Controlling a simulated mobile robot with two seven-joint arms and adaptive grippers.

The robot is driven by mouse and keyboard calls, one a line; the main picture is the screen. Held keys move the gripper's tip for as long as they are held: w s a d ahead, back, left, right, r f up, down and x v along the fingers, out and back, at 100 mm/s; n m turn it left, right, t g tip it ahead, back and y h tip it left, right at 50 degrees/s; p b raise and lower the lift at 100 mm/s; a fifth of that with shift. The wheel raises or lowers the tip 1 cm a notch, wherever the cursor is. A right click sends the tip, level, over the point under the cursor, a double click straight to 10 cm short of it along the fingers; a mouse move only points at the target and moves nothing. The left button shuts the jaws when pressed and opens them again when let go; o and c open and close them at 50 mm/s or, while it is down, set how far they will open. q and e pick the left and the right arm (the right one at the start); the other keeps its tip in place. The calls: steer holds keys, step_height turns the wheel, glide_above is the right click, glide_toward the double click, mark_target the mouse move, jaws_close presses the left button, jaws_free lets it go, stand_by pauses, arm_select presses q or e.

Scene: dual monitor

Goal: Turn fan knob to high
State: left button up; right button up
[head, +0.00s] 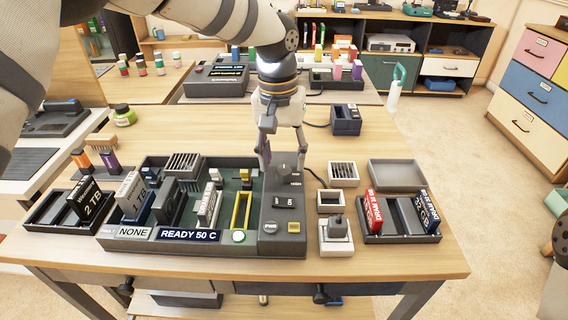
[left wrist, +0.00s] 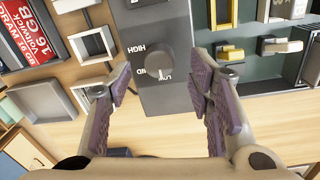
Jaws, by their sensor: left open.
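The fan knob (head: 284,169) is a round dark grey dial at the far end of the grey control panel (head: 272,243). In the left wrist view the knob (left wrist: 158,66) has HIGH, MID and LOW lettering around it, and its pale mark appears to face the LOW side. My left gripper (head: 281,152) points down at the knob from the far side. In the left wrist view the open gripper (left wrist: 161,88) has a purple-padded finger on each side of the knob, with gaps to both. Contact is not visible. My right gripper is not in view.
Left of the panel is a dark green-floored tray (head: 170,247) with cards and modules. Its front shows READY 50 C. Right of the panel are small square frames (head: 343,173), a switch block (head: 336,234) and a card tray (head: 400,236). Bare wood lies behind the panel.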

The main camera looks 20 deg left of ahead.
mark_target(284, 174)
arm_select(q)
steer(key=shift+d+f, duration=0.1)
steer(key=shift+f, duration=1.2)
jaws_close()
steer(key=shift+m, duration=0.4)
steer(key=m, duration=0.4)
steer(key=shift+w+m, duration=0.1)
steer(key=shift+m, duration=0.3)
steer(key=m, duration=1.2)
steer(key=shift+d+m+g+y, duration=0.1)
steer(key=shift+m+g+y, duration=0.2)
steer(key=shift+m, duration=0.1)
steer(key=m, duration=0.5)
steer(key=shift+b, duration=0.35)
steer(key=shift+m, duration=0.4)
